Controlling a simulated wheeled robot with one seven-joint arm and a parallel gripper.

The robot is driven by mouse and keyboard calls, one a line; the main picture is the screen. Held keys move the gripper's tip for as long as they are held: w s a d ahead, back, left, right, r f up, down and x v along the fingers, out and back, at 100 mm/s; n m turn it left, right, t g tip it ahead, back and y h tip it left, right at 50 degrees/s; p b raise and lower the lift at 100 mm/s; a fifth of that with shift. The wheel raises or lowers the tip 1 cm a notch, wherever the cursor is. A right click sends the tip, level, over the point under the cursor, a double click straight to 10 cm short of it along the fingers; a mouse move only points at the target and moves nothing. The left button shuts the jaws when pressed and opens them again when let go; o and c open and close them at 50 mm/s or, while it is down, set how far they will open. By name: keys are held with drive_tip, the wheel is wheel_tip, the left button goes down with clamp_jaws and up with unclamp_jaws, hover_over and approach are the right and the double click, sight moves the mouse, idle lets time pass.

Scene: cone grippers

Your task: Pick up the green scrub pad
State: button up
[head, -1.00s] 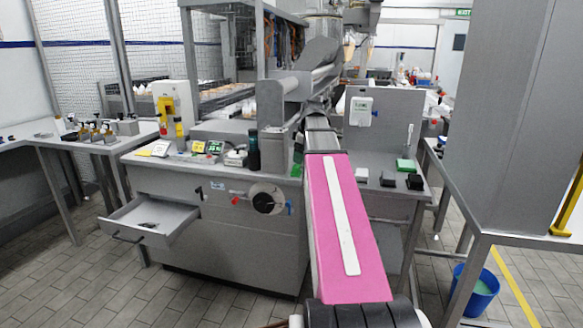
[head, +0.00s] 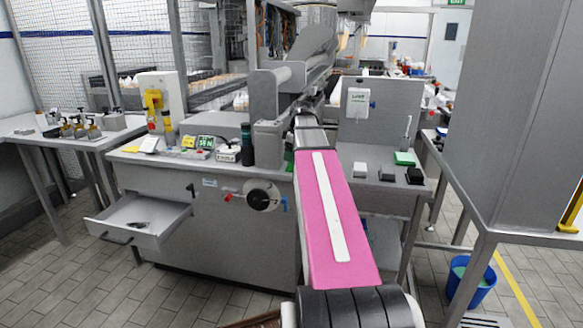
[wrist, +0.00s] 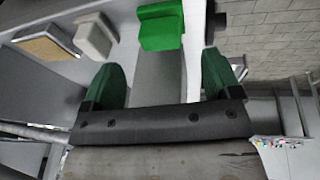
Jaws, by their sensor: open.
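The green scrub pad (head: 404,158) lies on the grey counter to the right of my arm in the head view. In the wrist view a bright green block (wrist: 160,28), which looks like the pad, is at the top centre, beyond the fingertips. My gripper (wrist: 161,60) is open, with its two green fingers apart and nothing between them. The green block is apart from the fingers.
Dark blocks (head: 387,173) and a white block (head: 360,168) sit near the pad. The wrist view shows a pale block (wrist: 95,36) and a tan-topped block (wrist: 45,46). A grey panel (head: 378,110) stands behind the counter. An open drawer (head: 140,220) juts out at left.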

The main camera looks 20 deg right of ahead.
sight(292, 165)
wheel_tip(292, 165, down, 4)
drive_tip(key=shift+r, duration=0.1)
drive_tip(key=shift+w+a+f, duration=0.1)
drive_tip(key=shift+w+f, duration=0.1)
drive_tip(key=shift+f, duration=0.4)
drive_tip(key=c, duration=1)
